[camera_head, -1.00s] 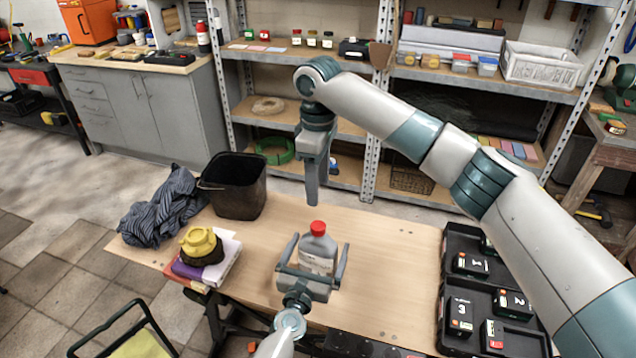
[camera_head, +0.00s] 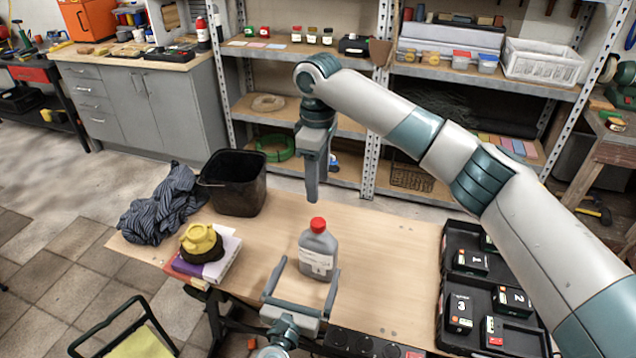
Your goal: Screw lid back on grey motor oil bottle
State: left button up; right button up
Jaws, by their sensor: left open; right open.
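The grey motor oil bottle (camera_head: 318,254) stands upright on the wooden table, with a white label on its front. The red lid (camera_head: 318,224) sits on top of its neck; whether it is screwed tight cannot be told. My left gripper (camera_head: 303,272) is open near the table's front edge, in front of the bottle. Its two fingers point toward the bottle, and nothing is held between them. My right gripper (camera_head: 312,190) hangs above the table's back part, pointing down, above and behind the lid. It holds nothing visible.
A black bin (camera_head: 236,184), a striped cloth (camera_head: 160,205) and books (camera_head: 212,262) with a yellow-topped object (camera_head: 201,241) are on the left. Black trays (camera_head: 457,265) with numbered boxes lie at the right. The table between bottle and trays is clear.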

pick_arm(q)
jog(key=v, duration=0.7)
jog(key=shift+s+b, duration=0.4)
jog(key=shift+b, duration=0.05)
pick_arm(e)
jog(key=shift+f, duration=0.55)
pick_arm(q)
jog(key=shift+a, duration=0.1)
pick_arm(e)
jog(key=shift+c, duration=0.7)
dwell(1.2)
